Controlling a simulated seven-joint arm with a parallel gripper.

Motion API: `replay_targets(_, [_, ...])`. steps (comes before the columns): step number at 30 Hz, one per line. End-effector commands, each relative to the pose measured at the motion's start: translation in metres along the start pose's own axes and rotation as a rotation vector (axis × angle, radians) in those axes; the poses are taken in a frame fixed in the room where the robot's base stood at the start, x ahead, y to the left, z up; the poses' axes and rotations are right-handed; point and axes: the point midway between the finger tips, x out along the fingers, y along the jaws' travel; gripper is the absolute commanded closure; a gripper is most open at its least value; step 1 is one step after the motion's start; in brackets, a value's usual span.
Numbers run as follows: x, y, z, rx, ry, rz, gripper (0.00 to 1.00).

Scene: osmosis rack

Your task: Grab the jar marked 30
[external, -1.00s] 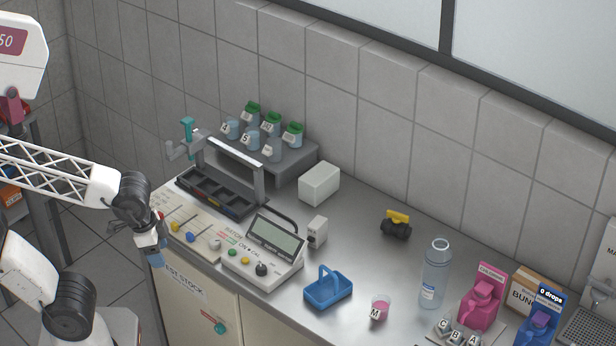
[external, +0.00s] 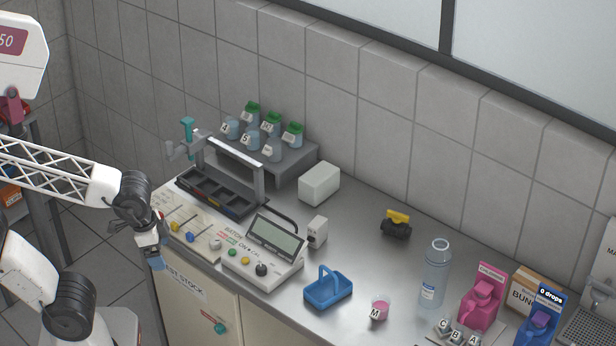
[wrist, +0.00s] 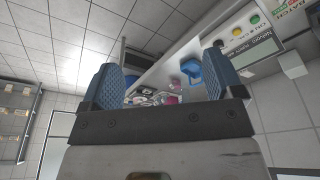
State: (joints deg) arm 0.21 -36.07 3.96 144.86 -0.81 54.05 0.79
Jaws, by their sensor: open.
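Several jars stand on a grey raised rack (external: 294,166) at the back of the counter. The back row has green lids: a left jar (external: 251,113), a middle jar (external: 272,123) and a right jar (external: 293,134). Jars without green lids stand in front, including a jar (external: 252,140) whose label looks like S. The labels are too small to tell for sure which jar is marked 30. My gripper (external: 156,260) is at the counter's front left edge, well away from the jars. The wrist view shows its blue fingers (wrist: 162,86) apart with nothing held between them.
A black tray rack with a clamp stand (external: 222,190) stands between my gripper and the jars. A control box with a screen (external: 264,252), a white block (external: 319,184), a blue basket (external: 328,288) and a clear bottle (external: 435,275) stand further right. The counter's middle is mostly clear.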

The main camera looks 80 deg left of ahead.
Motion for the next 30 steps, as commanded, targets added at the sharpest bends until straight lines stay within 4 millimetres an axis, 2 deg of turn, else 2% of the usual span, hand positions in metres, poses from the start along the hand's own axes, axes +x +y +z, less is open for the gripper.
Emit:
replay_targets(5, [-0.002, -0.006, -0.015, -0.063, -0.012, 0.012, 0.14])
replay_targets(14, [-0.008, -0.035, -0.071, -0.311, -0.055, 0.064, 0.14])
replay_targets(23, [-0.01, -0.086, -0.138, -0.613, -0.098, 0.132, 0.14])
replay_targets(30, [-0.005, -0.14, -0.186, -0.85, -0.129, 0.192, 0.14])
